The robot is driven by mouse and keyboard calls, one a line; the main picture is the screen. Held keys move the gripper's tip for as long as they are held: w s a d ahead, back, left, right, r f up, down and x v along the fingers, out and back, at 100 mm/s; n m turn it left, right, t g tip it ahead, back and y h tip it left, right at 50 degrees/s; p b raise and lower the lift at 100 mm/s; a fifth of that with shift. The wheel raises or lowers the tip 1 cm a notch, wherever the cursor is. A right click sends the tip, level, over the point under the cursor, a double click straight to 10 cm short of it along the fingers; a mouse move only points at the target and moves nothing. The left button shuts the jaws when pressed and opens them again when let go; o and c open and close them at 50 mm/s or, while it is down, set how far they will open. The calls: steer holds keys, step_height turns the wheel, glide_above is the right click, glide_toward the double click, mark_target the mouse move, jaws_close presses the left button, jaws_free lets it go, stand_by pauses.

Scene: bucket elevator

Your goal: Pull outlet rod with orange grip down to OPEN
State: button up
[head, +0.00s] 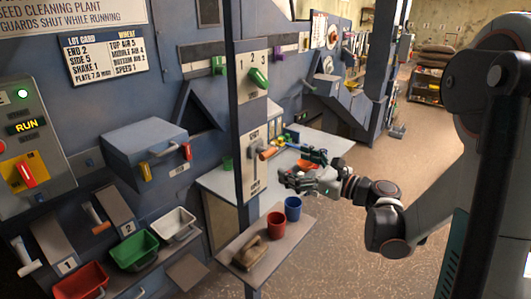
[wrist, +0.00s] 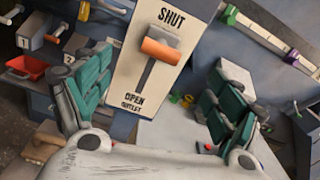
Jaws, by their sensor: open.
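The outlet rod's orange grip (wrist: 161,51) is at the upper end of its slot, near the SHUT label; OPEN and OUTLET are marked at the lower end. In the head view the orange grip (head: 267,153) sticks out from the post's lower plate (head: 254,165). My gripper (wrist: 158,105) is open, its green-padded fingers spread wide to either side of the plate, with nothing between them. In the head view my gripper (head: 288,176) is just right of the post and slightly below the grip, apart from it as far as I can tell.
A green lever (head: 258,78) marked 1 2 3 sits higher on the post. A low bench (head: 238,262) holds a red cup (head: 275,226), a blue cup (head: 293,208) and a scoop-like object. A pale table (head: 222,182) lies behind. Open floor is to the right.

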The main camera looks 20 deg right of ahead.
mark_target(271, 155)
steer(key=b+x, duration=0.1)
steer(key=x, duration=0.9)
steer(key=shift+w+a, duration=0.2)
steer(key=shift+w, duration=0.15)
steer(key=c, duration=1.5)
